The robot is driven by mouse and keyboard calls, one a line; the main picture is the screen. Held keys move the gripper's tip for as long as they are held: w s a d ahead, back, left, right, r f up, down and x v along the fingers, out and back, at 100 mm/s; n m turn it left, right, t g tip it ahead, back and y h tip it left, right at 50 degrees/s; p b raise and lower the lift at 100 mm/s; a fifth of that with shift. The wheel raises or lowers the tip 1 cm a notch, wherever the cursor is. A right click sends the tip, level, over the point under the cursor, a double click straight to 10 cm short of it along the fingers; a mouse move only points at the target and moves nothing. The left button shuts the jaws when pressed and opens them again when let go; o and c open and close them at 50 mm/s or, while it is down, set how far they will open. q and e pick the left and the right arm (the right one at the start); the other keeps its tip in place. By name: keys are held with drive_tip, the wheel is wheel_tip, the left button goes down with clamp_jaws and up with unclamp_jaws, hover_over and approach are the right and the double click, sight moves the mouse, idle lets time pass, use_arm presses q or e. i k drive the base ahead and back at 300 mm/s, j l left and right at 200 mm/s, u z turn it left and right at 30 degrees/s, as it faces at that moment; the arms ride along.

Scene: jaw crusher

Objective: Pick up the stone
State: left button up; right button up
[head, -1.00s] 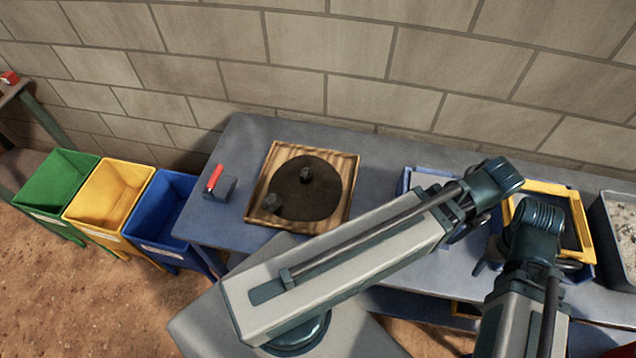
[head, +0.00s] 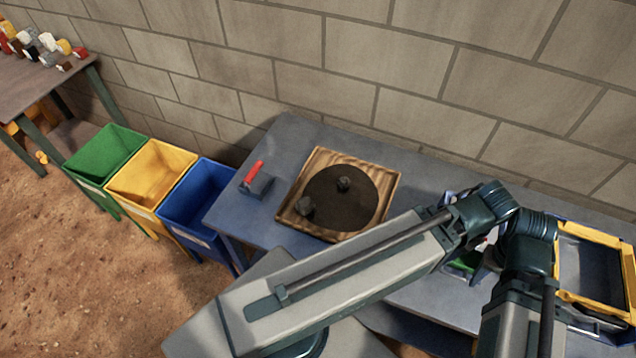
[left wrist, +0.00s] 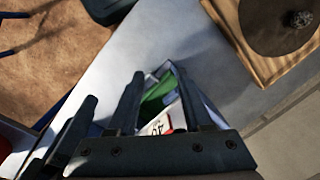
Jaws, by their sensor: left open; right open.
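One stone (left wrist: 300,18) also shows at the top right of the left wrist view. My left gripper (left wrist: 158,85) is open above the table, apart from the board and holding nothing. My right gripper (head: 486,262) is to the right of the board, open and mostly hidden by the arms.
A grey block with a red handle (head: 254,175) stands left of the board. Green (head: 104,155), yellow (head: 150,180) and blue (head: 200,205) bins stand beyond the table's left end. A yellow-framed tray (head: 590,270) is at the right. A side table (head: 40,85) holds several small pieces.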

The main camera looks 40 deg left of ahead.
sight(343, 182)
drive_tip(key=u, duration=1.3)
